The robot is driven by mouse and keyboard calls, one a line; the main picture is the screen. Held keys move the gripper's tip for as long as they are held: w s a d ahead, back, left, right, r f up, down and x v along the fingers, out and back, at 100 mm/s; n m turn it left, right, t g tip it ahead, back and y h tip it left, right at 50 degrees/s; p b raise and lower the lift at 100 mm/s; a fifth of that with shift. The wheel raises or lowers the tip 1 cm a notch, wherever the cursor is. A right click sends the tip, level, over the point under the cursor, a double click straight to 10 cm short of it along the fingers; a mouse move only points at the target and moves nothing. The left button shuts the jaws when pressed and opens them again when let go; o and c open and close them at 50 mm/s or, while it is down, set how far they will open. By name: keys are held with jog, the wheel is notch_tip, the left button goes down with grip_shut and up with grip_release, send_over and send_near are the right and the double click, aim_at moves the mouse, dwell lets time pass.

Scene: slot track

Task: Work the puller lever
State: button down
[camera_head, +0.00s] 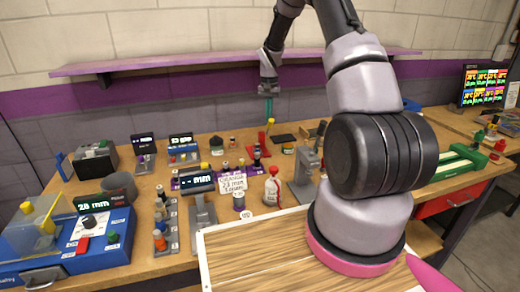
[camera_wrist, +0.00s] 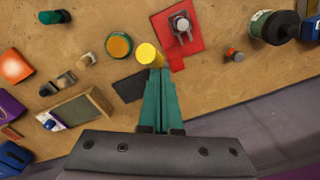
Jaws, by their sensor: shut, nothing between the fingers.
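My gripper (camera_head: 268,112) hangs above the back of the workbench, pointing down. In the wrist view its teal fingers (camera_wrist: 158,75) are together with nothing between them. A yellow round-topped piece (camera_wrist: 148,54) lies just past the fingertips in that picture; contact cannot be told. Beside it is a red plate (camera_wrist: 192,44) with a grey upright part (camera_wrist: 181,23) on it. The red piece also shows below my gripper in the head view (camera_head: 256,150). A grey stand (camera_head: 303,187) is right of the bench's middle. I cannot tell which part is the puller lever.
A blue machine marked 28 mm (camera_head: 100,240) stands at the left front. A red-and-white bottle (camera_head: 272,188), a sign (camera_head: 232,184) and several small displays crowd the bench (camera_head: 150,180). A dark flat piece (camera_wrist: 130,87) lies left of my fingers. A shelf (camera_head: 200,60) runs along the wall.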

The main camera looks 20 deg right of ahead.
aim_at(272, 124)
jog(key=shift+s, duration=0.3)
jog(key=shift+s+f, duration=0.3)
jog(key=shift+s, duration=0.25)
jog(key=shift+s+f, duration=0.1)
jog(key=shift+s, duration=0.1)
dwell(0.4)
jog(key=shift+s+f, duration=0.15)
jog(key=shift+s, duration=0.15)
jog(key=shift+s+f, duration=0.1)
jog(key=shift+s, duration=0.05)
jog(key=shift+s+f, duration=0.3)
jog(key=shift+s, duration=0.1)
dwell(0.4)
